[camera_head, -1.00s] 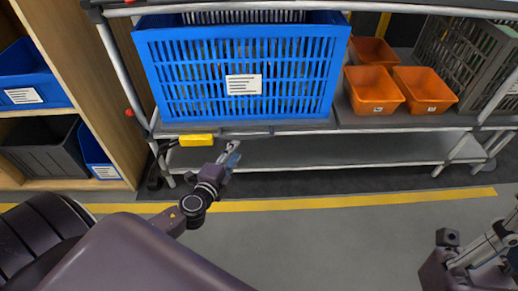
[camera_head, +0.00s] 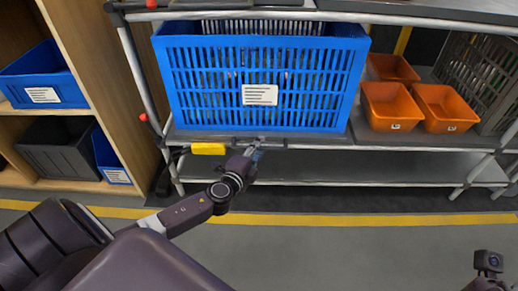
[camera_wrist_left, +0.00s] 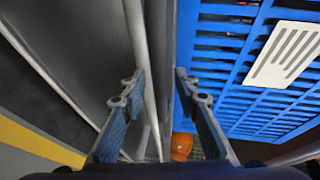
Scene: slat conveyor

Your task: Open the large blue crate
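The large blue crate (camera_head: 207,98) has slatted walls and a white label on its front. It stands on the upper level of the rack, and a grey slatted thing shows above its rear edge. Its inside is mostly hidden. My left gripper (camera_head: 258,148) is just below the crate's front, at the shelf edge. In the left wrist view, its two fingers (camera_wrist_left: 160,88) are spread apart with nothing held, and the shelf's edge rail runs between them. The crate wall (camera_wrist_left: 240,85) is right of the fingers there. Only part of my right wrist shows at the bottom right; its fingers are out of view.
Orange bins (camera_head: 392,110) and a grey slatted crate (camera_head: 468,70) stand right of the blue crate. A wooden shelf (camera_head: 88,60) with blue and dark bins is at the left. A pale rail crosses above the crate. A yellow block (camera_head: 208,149) sits at the shelf edge.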

